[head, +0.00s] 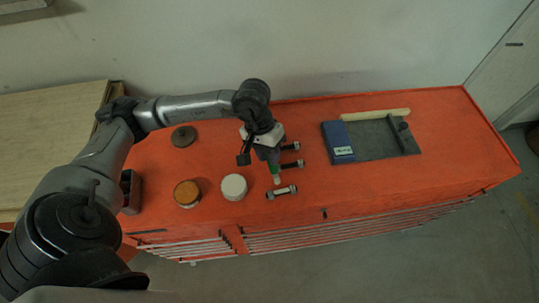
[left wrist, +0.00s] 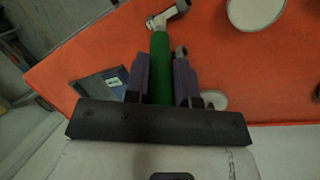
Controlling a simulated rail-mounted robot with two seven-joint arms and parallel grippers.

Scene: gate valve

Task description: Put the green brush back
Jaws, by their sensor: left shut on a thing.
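My left gripper (head: 270,158) is shut on the green brush (head: 274,169) over the orange bench top. In the left wrist view the green handle (left wrist: 160,65) runs between the two purple fingers of the left gripper (left wrist: 160,72). Most of the handle is hidden by the gripper in the head view. My right gripper is not in view.
More bolts (head: 293,164) lie right of the gripper. A white round lid (head: 233,187), an amber-topped jar (head: 187,193) and a dark disc (head: 183,136) are to the left. A grey mat (head: 375,143) with a blue box (head: 338,141) lies right. The bench's right end is clear.

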